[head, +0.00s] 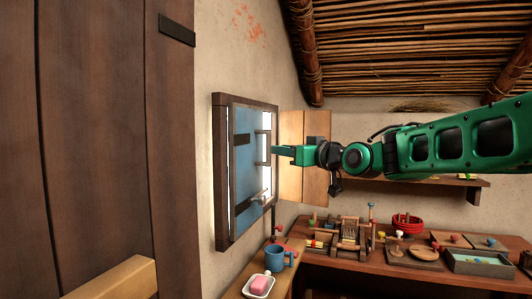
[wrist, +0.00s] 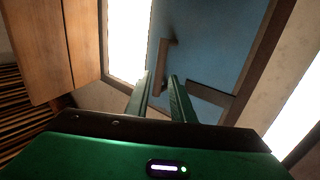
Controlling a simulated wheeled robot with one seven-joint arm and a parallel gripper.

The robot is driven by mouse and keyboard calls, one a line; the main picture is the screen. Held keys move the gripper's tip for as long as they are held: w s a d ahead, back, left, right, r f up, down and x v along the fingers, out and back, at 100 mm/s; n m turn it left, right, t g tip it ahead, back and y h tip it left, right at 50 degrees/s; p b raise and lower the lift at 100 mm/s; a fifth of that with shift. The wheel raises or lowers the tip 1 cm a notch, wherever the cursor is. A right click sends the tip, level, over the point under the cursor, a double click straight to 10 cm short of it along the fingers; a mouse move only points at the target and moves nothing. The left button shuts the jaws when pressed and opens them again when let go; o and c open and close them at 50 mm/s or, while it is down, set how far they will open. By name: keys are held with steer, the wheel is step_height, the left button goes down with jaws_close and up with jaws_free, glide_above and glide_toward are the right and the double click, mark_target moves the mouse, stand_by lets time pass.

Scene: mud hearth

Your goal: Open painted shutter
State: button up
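The painted shutter (head: 242,135) is a blue panel in a dark wooden window frame (head: 221,190) on the left wall. In the wrist view the blue panel (wrist: 215,50) fills the upper middle and carries a brown bar handle (wrist: 162,68). A bright strip shows beside the panel, on its handle side. My gripper (head: 275,150) is at the handle side of the shutter. In the wrist view its two fingers (wrist: 160,82) are apart, with the handle just beyond or between their tips; I cannot tell whether they touch it.
A light wooden panel (head: 303,155) stands at the right of the window. Below are a blue mug (head: 275,257) and a white dish (head: 258,287) with pink soap. A workbench (head: 345,262) with tools lies to the right. A large dark plank door (head: 100,130) fills the left.

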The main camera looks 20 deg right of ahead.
mark_target(268, 162)
steer(key=x, duration=0.7)
steer(key=shift+w+a, duration=0.1)
steer(key=shift+w, duration=0.3)
steer(key=shift+f, duration=0.1)
jaws_close()
